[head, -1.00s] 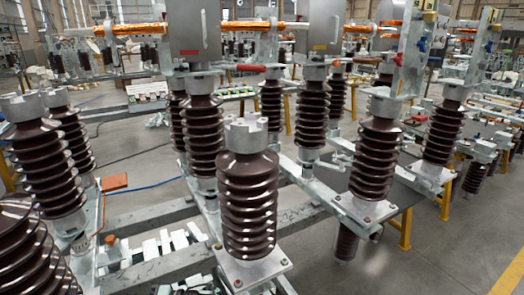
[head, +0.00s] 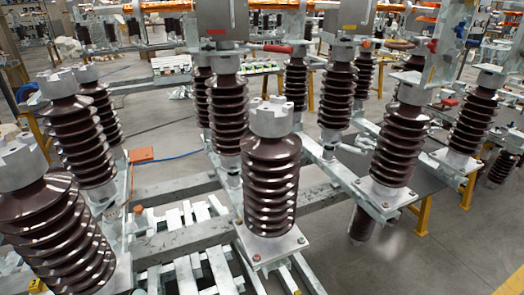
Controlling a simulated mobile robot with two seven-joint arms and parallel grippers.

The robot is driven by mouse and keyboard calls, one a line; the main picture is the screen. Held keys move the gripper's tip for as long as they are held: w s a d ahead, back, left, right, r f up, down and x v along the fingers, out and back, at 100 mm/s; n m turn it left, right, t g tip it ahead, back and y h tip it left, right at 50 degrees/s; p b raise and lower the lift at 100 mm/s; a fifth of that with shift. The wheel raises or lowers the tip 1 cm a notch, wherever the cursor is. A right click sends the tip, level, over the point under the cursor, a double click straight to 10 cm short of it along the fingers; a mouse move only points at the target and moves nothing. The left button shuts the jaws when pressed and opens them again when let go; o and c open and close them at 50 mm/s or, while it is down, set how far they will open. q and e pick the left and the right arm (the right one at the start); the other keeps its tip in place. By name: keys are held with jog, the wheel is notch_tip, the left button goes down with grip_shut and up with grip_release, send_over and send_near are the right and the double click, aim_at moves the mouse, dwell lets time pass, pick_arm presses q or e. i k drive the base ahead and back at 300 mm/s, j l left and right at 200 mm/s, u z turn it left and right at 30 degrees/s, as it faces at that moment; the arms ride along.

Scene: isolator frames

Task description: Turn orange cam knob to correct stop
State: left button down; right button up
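I cannot pick out the orange cam knob for certain. A small orange-red cap (head: 139,210) sits on the grey metal frame at the left, between the brown insulators. A flat orange block (head: 141,155) lies on the frame a little behind it. A red handle (head: 278,49) sticks out at the top middle, near a grey plate. These parts are too small to show any stop marks or a pointer. Neither of my grippers shows in the head view.
A ribbed brown insulator (head: 270,185) stands upright in the middle on a pale base plate. Another large one (head: 52,235) fills the lower left. Several more stand behind on steel beams. Grey floor (head: 400,265) is open at the lower right, beside a yellow line.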

aim_at(139, 210)
jog(key=j+u, duration=0.1)
jog(key=u, duration=0.4)
jog(key=j+u, duration=0.1)
jog(key=u, duration=0.85)
